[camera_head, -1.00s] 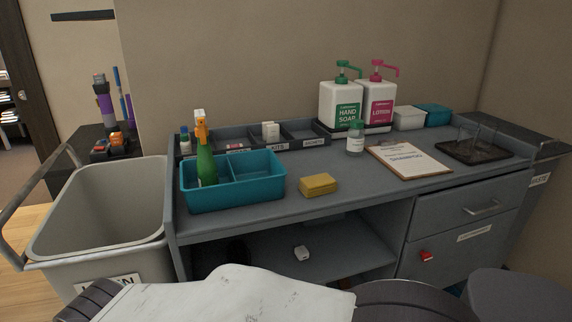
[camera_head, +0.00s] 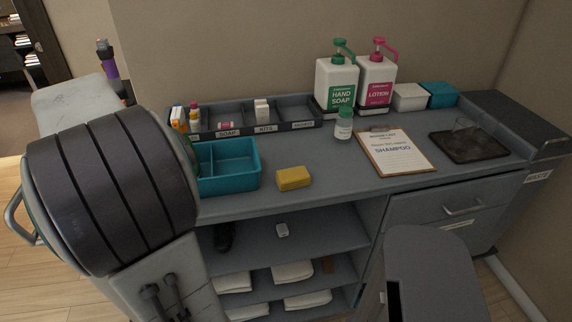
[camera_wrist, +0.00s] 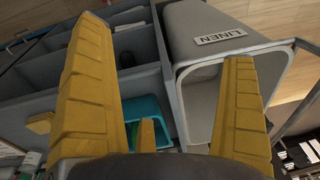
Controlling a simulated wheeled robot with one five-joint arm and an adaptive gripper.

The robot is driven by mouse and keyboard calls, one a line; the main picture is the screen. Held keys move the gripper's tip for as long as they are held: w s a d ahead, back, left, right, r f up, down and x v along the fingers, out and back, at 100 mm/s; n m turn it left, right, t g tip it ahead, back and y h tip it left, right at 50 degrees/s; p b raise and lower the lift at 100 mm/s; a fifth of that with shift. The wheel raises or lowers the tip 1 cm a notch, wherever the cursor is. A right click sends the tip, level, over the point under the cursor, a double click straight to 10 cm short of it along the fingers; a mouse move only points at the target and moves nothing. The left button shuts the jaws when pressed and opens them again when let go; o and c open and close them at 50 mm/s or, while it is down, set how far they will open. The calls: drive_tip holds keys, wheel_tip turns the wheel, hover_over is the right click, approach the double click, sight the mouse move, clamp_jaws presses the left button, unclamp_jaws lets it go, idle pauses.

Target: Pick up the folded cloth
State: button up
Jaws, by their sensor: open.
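The folded cloth (camera_head: 293,178) is a small yellow block lying flat on the grey counter, right of the teal caddy. It also shows in the wrist view, at the left edge (camera_wrist: 41,123), outside my fingers. In the head view, my arm fills the left side and my gripper is hidden.
The teal caddy (camera_head: 246,183) stands left of the cloth, partly behind my arm. A divided tray (camera_head: 290,130), bottle (camera_head: 344,123), clipboard (camera_head: 424,166) and pump bottles (camera_head: 337,88) stand behind or to the right. The linen bin (camera_wrist: 203,93) is below my gripper.

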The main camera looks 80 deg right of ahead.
drive_tip(key=s+d+m, duration=0.3)
drive_tip(key=d+m, duration=0.2)
drive_tip(key=d, duration=0.5)
drive_tip(key=m+g+y, duration=0.1)
drive_tip(key=m, duration=1.2)
hover_over(295, 176)
drive_tip(key=f, duration=0.6)
drive_tip(key=shift+s+a+f, duration=0.1)
drive_tip(key=shift+a+f, duration=0.15)
drive_tip(key=shift+f, duration=0.15)
drive_tip(key=shift+d+f, duration=0.15)
drive_tip(key=shift+f, duration=3.2)
drive_tip(key=c, duration=1.1)
